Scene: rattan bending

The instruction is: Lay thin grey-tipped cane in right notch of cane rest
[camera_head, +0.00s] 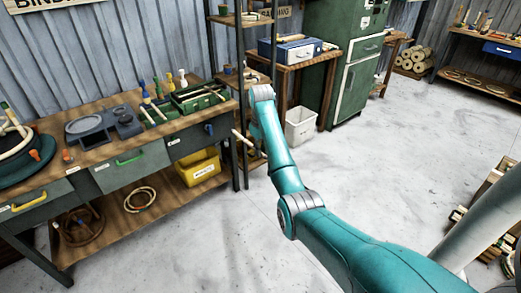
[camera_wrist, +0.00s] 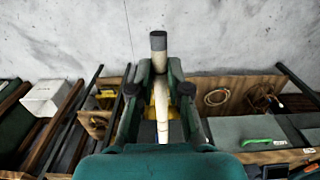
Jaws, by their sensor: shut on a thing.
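In the wrist view my gripper (camera_wrist: 160,70) is shut on a pale cane with a grey tip (camera_wrist: 158,42). The cane lies between the two fingers, its grey end sticking out past the fingertips and its pale length running back toward the palm. In the head view a pale stick (camera_head: 243,137), likely this cane, shows in the air beside the bench's right end; my gripper is mostly hidden there by my teal arm. I cannot pick out the cane rest or its notches for certain in either view.
A workbench (camera_head: 118,152) at left carries a grey tray (camera_head: 88,126), a green compartment box (camera_head: 198,97) and upright tools. A yellow bin (camera_head: 198,168) sits on its lower shelf. A shelf rack post (camera_head: 241,70), white bin (camera_head: 300,126) and green cabinet (camera_head: 362,85) stand beyond. Floor is clear in front.

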